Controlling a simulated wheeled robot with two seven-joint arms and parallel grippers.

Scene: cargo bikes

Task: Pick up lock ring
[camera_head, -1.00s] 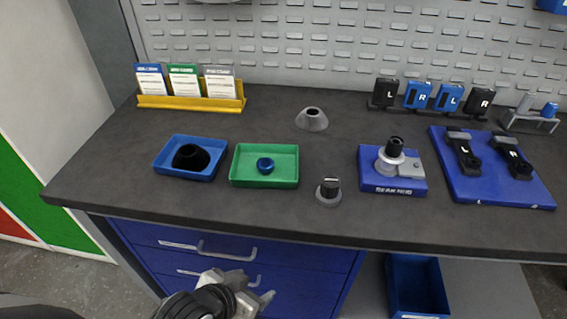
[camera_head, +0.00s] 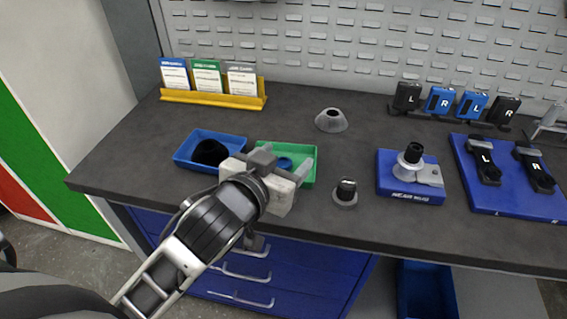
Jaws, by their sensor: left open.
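A small blue ring (camera_head: 285,164), which may be the lock ring, lies in the green tray (camera_head: 300,149). It is partly covered by my left gripper (camera_head: 284,162). The left gripper is open, with its fingers over the green tray, one on each side of the ring in the picture. Whether it touches the ring or how high it is above it, I cannot tell. A black rounded part (camera_head: 209,152) lies in the blue tray (camera_head: 186,153) just left. My right gripper is not in view.
A grey cone (camera_head: 331,121) and a black-knobbed piece (camera_head: 345,192) stand right of the tray. Farther right are a blue rear-hub stand (camera_head: 409,195) and a blue board with black pedal-like parts (camera_head: 483,195). A yellow card holder (camera_head: 213,98) stands at the back left.

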